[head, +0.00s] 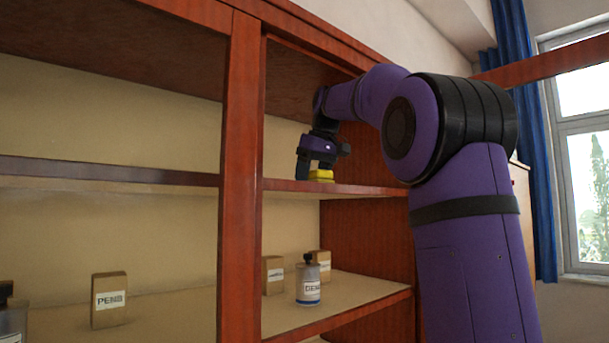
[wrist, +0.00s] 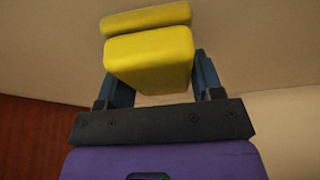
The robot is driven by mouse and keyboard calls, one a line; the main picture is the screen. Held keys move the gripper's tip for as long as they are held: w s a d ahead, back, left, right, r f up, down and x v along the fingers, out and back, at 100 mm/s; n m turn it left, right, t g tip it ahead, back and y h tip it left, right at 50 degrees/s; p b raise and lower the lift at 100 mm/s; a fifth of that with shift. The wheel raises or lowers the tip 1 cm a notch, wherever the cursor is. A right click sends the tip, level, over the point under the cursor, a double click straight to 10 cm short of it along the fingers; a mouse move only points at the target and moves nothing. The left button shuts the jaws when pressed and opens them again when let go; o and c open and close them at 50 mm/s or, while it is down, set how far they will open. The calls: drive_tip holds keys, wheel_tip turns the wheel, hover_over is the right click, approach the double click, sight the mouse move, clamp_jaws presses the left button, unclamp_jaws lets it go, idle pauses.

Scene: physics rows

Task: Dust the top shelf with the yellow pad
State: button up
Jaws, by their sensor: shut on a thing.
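The yellow pad (head: 321,175) is at the upper shelf (head: 345,189) in the right bay of the wooden cabinet, low against the shelf surface. In the wrist view the yellow pad (wrist: 150,52) fills the space between the fingers, with a second yellow layer beyond it. My gripper (head: 318,168) is shut on the pad, and its fingers show on both sides of it in the wrist view (wrist: 155,80). Whether the pad presses on the shelf is hard to tell. Much of the shelf top is hidden by the low viewing angle.
A wooden upright (head: 240,170) divides the bays, left of my gripper. The cabinet top hangs above the shelf. On the lower shelf stand a labelled bottle (head: 308,283) and small boxes (head: 272,275). A box marked PENS (head: 109,300) stands in the left bay.

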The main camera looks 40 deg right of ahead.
drive_tip(key=shift+s+d+r, duration=0.1)
drive_tip(key=shift+s+d, duration=0.1)
drive_tip(key=shift+d, duration=0.45)
drive_tip(key=shift+s+d+f, duration=0.1)
drive_tip(key=shift+s+d, duration=0.1)
drive_tip(key=shift+d, duration=0.45)
drive_tip(key=shift+s+d+r, duration=0.1)
drive_tip(key=shift+s+d, duration=0.1)
drive_tip(key=shift+d, duration=0.45)
drive_tip(key=o, duration=1.1)
drive_tip(key=shift+c, duration=0.2)
drive_tip(key=shift+s+r, duration=0.15)
drive_tip(key=shift+r, duration=0.35)
drive_tip(key=shift+s+r, duration=0.85)
drive_tip(key=shift+r, duration=0.05)
drive_tip(key=s, duration=1.1)
drive_tip(key=shift+d, duration=0.15)
drive_tip(key=shift+s, duration=0.1)
